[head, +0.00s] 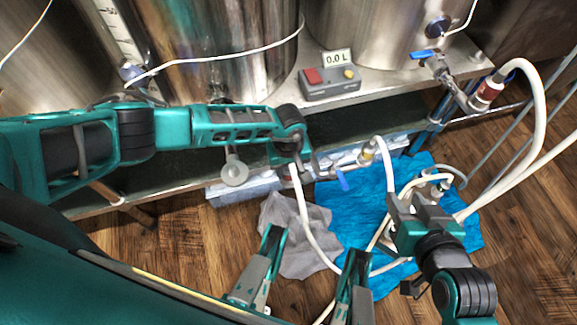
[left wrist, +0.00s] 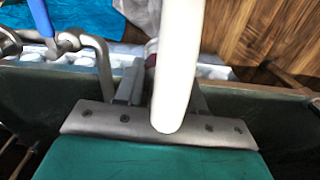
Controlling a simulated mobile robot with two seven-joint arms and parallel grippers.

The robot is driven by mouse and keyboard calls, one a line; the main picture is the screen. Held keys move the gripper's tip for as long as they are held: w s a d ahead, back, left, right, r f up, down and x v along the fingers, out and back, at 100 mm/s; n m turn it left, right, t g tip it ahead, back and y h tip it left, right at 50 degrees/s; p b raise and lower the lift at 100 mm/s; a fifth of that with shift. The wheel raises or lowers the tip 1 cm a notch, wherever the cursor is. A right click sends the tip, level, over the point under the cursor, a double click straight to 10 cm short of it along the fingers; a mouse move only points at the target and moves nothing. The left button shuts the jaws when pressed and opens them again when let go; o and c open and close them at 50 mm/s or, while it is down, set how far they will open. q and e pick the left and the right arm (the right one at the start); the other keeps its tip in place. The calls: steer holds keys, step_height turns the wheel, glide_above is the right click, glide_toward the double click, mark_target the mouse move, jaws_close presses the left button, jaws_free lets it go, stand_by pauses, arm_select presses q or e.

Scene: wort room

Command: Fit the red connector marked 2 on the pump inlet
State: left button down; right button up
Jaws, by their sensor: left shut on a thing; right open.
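My left gripper (head: 292,170) is shut on the end of a white hose (head: 305,215), below the steel shelf edge. In the left wrist view, a fitting with a dark red band (left wrist: 151,52) shows partly between the fingers, behind the hose; its number cannot be read. A bent steel pipe (left wrist: 98,50) with a blue valve handle (left wrist: 42,18) is just left of it. In the head view this handle (head: 343,180) is right of the gripper. The pump inlet cannot be made out. My right gripper (head: 405,212) is open, over the blue cloth near white hoses.
A yellow-banded connector (head: 367,153) joins a hose to the pipework. Another red-banded connector (head: 488,92) is on the right vessel's valve. A control box (head: 330,84) reads 0.0 L. A grey cloth (head: 285,225) and blue cloth (head: 350,215) lie on the floor.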

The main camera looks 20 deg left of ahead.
arm_select(q)
steer(key=shift+f, duration=0.1)
stand_by(0.3)
steer(key=c, duration=1)
jaws_free()
steer(key=shift+c, duration=0.2)
steer(key=o, duration=0.5)
steer(key=shift+c, duration=0.2)
arm_select(e)
steer(key=shift+w+r, duration=0.15)
steer(key=shift+w, duration=0.05)
arm_select(q)
steer(key=shift+r, duration=0.4)
step_height(320, 180, up, 5)
steer(key=p, duration=0.2)
steer(key=shift+w+p, duration=0.15)
steer(key=shift+p, duration=0.25)
step_height(320, 180, up, 7)
steer(key=p, duration=0.2)
arm_select(e)
steer(key=shift+s+d+r+h, duration=0.15)
steer(key=shift+s+d+r, duration=0.05)
steer(key=shift+d+r, duration=0.25)
steer(key=shift+s+d+r+h, duration=0.2)
steer(key=shift+d+r, duration=0.1)
steer(key=shift+r, duration=0.25)
arm_select(q)
steer(key=shift+r, duration=0.1)
